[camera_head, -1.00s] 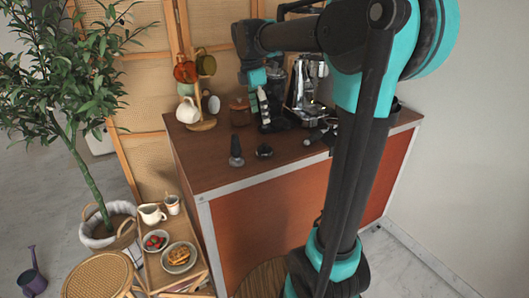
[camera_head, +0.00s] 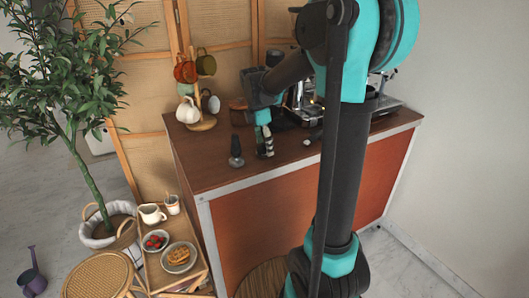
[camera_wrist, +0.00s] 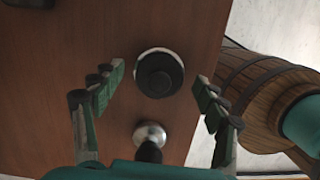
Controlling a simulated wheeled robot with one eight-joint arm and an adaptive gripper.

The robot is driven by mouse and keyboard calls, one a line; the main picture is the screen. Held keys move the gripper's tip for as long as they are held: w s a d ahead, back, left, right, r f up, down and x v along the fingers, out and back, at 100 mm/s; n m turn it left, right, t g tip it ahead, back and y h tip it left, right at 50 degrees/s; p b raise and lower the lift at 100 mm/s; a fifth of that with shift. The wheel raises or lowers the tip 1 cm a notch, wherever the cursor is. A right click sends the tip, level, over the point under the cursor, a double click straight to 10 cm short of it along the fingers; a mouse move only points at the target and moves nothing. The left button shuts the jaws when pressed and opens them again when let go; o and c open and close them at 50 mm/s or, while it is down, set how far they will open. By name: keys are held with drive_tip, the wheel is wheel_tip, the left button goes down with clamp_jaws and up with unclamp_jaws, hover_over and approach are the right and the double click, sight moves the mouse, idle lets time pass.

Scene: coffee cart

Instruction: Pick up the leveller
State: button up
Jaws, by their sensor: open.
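The leveller (camera_wrist: 159,73), a round black knob with a silvery rim, stands on the brown counter in the wrist view. My gripper (camera_wrist: 157,93) is open, with one finger on each side of the leveller and apart from it in the picture. In the head view my gripper (camera_head: 265,150) is low over the counter's front part and hides the leveller. A tamper (camera_head: 236,152) with a dark upright handle stands just left of my gripper. Its silvery base and black handle also show below the leveller in the wrist view (camera_wrist: 150,135).
The counter (camera_head: 215,170) has free room at its front left. A mug tree (camera_head: 202,124) with cups stands at the back left. A coffee machine (camera_head: 303,100) is behind, partly hidden by my arm. A wooden barrel (camera_wrist: 262,90) is beyond the counter edge.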

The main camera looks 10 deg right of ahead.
drive_tip(key=shift+f, duration=0.2)
drive_tip(key=c, duration=1.4)
drive_tip(key=shift+o, duration=0.2)
drive_tip(key=shift+r, duration=0.1)
